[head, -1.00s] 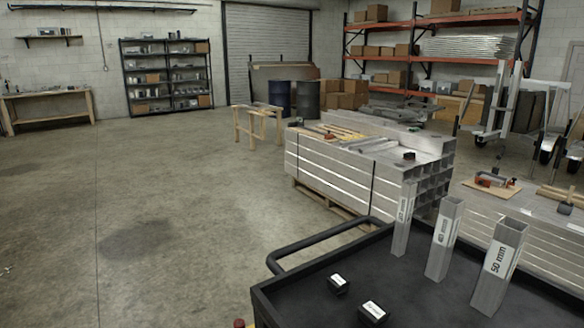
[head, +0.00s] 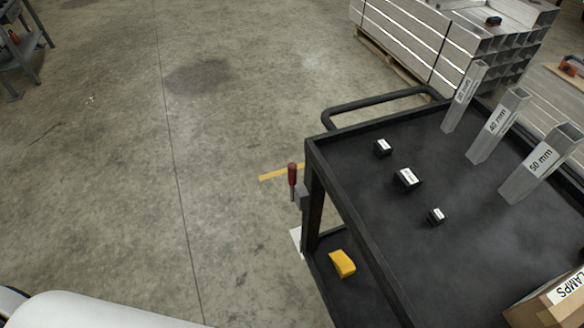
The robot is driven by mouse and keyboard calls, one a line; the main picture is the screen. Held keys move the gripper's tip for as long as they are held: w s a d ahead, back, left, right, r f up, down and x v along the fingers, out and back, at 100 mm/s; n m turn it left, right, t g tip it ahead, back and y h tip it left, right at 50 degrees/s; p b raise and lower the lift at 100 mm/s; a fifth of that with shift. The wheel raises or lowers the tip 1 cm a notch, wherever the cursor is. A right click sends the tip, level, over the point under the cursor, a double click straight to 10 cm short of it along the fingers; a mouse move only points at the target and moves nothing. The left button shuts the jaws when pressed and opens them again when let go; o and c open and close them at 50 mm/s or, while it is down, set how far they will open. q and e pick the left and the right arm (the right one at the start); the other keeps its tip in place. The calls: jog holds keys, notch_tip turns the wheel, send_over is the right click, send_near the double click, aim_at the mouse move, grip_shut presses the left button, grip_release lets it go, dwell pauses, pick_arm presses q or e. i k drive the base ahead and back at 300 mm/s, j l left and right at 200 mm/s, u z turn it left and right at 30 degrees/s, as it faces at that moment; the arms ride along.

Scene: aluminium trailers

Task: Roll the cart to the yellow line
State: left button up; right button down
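The black cart (head: 325,151) stands at the right of the head view, with a bar handle (head: 375,104) on its far end. On its top stand three upright square aluminium tubes, two clearly labelled 40 mm (head: 497,127) and 50 mm (head: 540,165). Several small black labelled blocks, one of them (head: 407,179) near the middle, lie beside them. A yellow object (head: 342,263) lies on the lower shelf. The yellow line (head: 281,172) shows on the floor just left of the cart, partly hidden by it. Neither gripper is in view.
A red-handled tool (head: 292,175) hangs at the cart's side. A box marked CLAMPS (head: 545,306) sits on its near right corner. Stacked aluminium tubes (head: 450,45) stand on a pallet beyond the cart. The concrete floor to the left is clear, with a bench at far left.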

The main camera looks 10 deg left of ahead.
aim_at(490, 254)
jog(key=k+l+z, duration=0.1)
jog(key=z, duration=1.25)
